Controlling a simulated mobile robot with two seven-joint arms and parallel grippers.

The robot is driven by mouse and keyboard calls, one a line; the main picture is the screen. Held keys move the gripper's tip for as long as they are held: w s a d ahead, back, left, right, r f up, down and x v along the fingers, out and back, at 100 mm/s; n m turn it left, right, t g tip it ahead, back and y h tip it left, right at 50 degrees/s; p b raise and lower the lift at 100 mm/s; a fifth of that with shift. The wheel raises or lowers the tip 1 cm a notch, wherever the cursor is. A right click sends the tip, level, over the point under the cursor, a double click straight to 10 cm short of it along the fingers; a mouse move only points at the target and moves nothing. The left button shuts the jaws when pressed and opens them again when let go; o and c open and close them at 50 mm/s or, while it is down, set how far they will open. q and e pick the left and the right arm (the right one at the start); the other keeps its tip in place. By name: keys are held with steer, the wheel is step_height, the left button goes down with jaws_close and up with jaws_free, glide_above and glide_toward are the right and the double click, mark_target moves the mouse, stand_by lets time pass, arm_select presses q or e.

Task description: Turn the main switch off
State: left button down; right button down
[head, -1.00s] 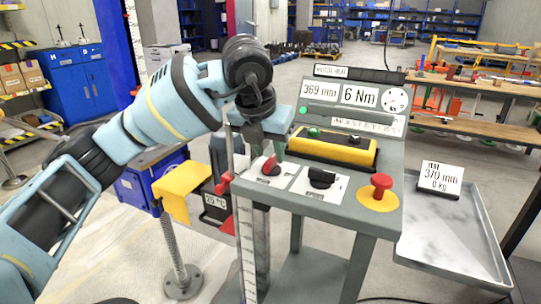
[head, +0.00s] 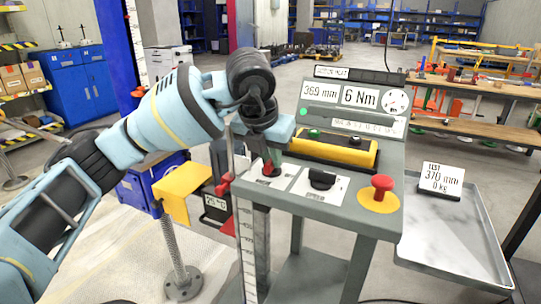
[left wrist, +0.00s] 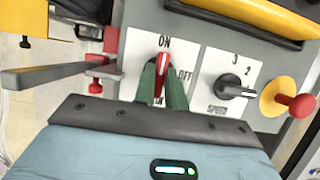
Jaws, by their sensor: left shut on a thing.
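The main switch (left wrist: 162,62) is a red knob on a white plate marked ON at the top and OFF at the right. In the left wrist view its red handle points up toward ON. In the head view a bit of its red (head: 268,171) shows at the console's front left. My left gripper (left wrist: 163,82) has its green fingers on either side of the red handle and is shut on it. The fingers hide the lower part of the plate. In the head view the left gripper (head: 270,162) comes down from above. My right gripper is not in view.
Right of the switch are a black speed selector (head: 321,179) and a red mushroom button (head: 381,187) on yellow. A yellow and black box (head: 334,149) lies behind them. A display panel (head: 352,96) stands at the back. A grey tray (head: 450,255) is at right.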

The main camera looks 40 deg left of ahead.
arm_select(q)
steer(key=m+h+p, duration=0.1)
steer(key=m, duration=0.2)
steer(key=shift+a, duration=0.1)
steer(key=m+h+p, duration=0.1)
steer(key=m+p, duration=0.1)
steer(key=shift+a+r+m, duration=0.1)
steer(key=shift+m, duration=0.2)
steer(key=m+h+p, duration=0.2)
steer(key=m, duration=0.2)
steer(key=shift+m+g, duration=0.3)
steer(key=shift+g, duration=0.1)
steer(key=m+p, duration=0.1)
steer(key=m, duration=0.1)
steer(key=shift+w+a+m+g+h, duration=0.1)
steer(key=shift+m+g+h, duration=0.2)
steer(key=shift+g+h, duration=0.1)
steer(key=shift+w+m+g+h+p, duration=0.15)
steer(key=shift+m+g+p, duration=0.25)
steer(key=shift+m, duration=0.85)
steer(key=shift+m+g+h+p, duration=0.25)
steer(key=shift+m+g+p, duration=0.15)
steer(key=shift+m, duration=0.85)
steer(key=c, duration=1.4)
jaws_free()
steer(key=shift+c, duration=0.2)
